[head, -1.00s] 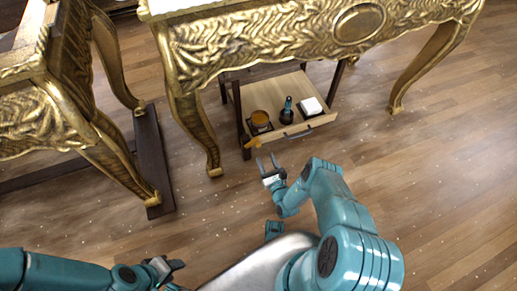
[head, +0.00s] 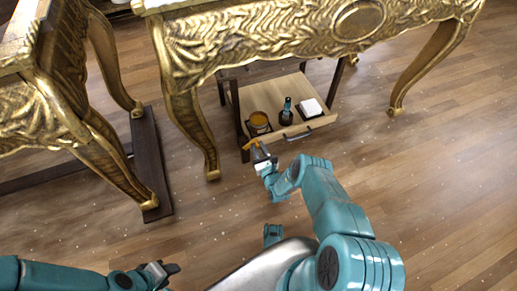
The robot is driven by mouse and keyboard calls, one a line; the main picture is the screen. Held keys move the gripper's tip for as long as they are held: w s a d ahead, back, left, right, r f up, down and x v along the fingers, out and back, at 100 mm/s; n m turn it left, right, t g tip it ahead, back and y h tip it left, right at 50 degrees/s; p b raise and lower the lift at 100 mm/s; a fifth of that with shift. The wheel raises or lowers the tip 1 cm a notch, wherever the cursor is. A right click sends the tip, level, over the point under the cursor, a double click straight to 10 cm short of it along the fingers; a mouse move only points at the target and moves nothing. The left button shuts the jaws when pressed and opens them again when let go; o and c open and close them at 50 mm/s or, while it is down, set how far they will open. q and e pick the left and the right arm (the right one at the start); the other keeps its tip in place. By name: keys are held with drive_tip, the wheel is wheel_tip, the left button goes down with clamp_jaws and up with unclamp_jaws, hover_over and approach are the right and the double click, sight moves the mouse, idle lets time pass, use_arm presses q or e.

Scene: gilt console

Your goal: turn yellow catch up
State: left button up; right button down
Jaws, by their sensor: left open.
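The yellow catch (head: 250,145) sits at the front left corner of a small low wooden stand with a drawer-like tray (head: 290,137). My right gripper (head: 260,154) is at the catch, its fingertips overlapping its lower right end. The fingers are small here and partly cover the catch, so I cannot tell whether they grip it. My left gripper (head: 168,270) is open and empty at the lower left, far from the stand.
On the tray are an orange-topped jar (head: 259,120), a dark bottle (head: 286,112) and a white block (head: 311,107). A dark handle (head: 298,135) is on its front. Gilt console legs (head: 196,130) stand close at left. Floor at right is clear.

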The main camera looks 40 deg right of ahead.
drive_tip(key=shift+r+n, duration=0.1)
drive_tip(key=shift+n, duration=0.2)
drive_tip(key=shift+w+a+r+n+p, duration=0.25)
drive_tip(key=shift+a+n, duration=0.45)
drive_tip(key=shift+n, duration=1.05)
drive_tip(key=shift+w+a+r+n+p, duration=0.2)
drive_tip(key=shift+a+n, duration=0.5)
drive_tip(key=shift+n, duration=1.1)
drive_tip(key=shift+w+a+r+n+p, duration=0.1)
drive_tip(key=shift+a+r+n+p, duration=0.45)
drive_tip(key=shift+n, duration=1.2)
drive_tip(key=shift+a+f, duration=0.15)
drive_tip(key=shift+a, duration=0.05)
drive_tip(key=c, duration=0.9)
unclamp_jaws()
drive_tip(key=shift+s+d+b, duration=0.1)
drive_tip(key=shift+s+b, duration=0.05)
drive_tip(key=shift+b, duration=0.15)
